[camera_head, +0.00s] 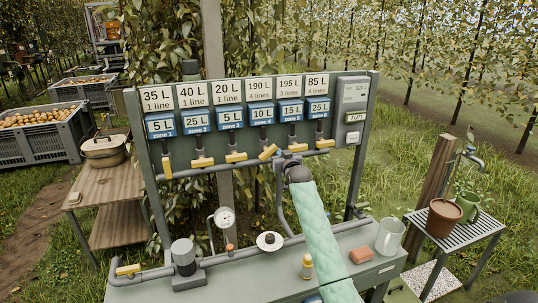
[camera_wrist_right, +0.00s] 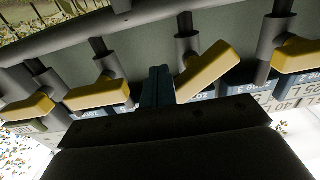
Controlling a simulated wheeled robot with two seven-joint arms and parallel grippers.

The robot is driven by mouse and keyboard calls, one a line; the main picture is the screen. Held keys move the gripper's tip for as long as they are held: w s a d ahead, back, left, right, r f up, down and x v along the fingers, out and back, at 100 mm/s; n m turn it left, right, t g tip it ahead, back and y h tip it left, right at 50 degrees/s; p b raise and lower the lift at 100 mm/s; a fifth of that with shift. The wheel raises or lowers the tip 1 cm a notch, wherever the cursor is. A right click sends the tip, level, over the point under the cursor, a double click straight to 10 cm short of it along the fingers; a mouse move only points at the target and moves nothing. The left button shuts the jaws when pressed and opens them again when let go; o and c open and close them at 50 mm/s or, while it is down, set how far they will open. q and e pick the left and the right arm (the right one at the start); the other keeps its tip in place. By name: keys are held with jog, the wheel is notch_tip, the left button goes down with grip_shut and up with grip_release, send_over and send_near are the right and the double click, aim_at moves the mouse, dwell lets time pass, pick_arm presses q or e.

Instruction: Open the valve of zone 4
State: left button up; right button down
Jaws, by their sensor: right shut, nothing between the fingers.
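The valve panel shows a row of yellow handles along a grey pipe. The zone 4 handle (camera_head: 268,152) hangs below the blue 10 L display (camera_head: 262,113) and is turned at a slant, unlike its near-level neighbours. In the right wrist view, which is upside down, this slanted handle (camera_wrist_right: 207,70) is right of my fingers. My right gripper (camera_head: 289,160) is in front of the pipe between the zone 4 and zone 5 handles. Its narrow fingertips (camera_wrist_right: 158,84) are shut and empty, close beside the slanted handle; contact is unclear. My left gripper is out of view.
The zone 5 handle (camera_wrist_right: 97,92) is left of my fingers in the wrist view, and the zone 3 handle (camera_wrist_right: 297,55) is at right.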

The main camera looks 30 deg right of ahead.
jog(key=shift+r+p, duration=0.5)
jog(key=shift+r, duration=0.25)
jog(key=shift+a+r, duration=0.1)
jog(key=shift+w+a+r+p, duration=0.1)
jog(key=shift+a+r+p, duration=0.15)
jog(key=shift+r+p, duration=0.35)
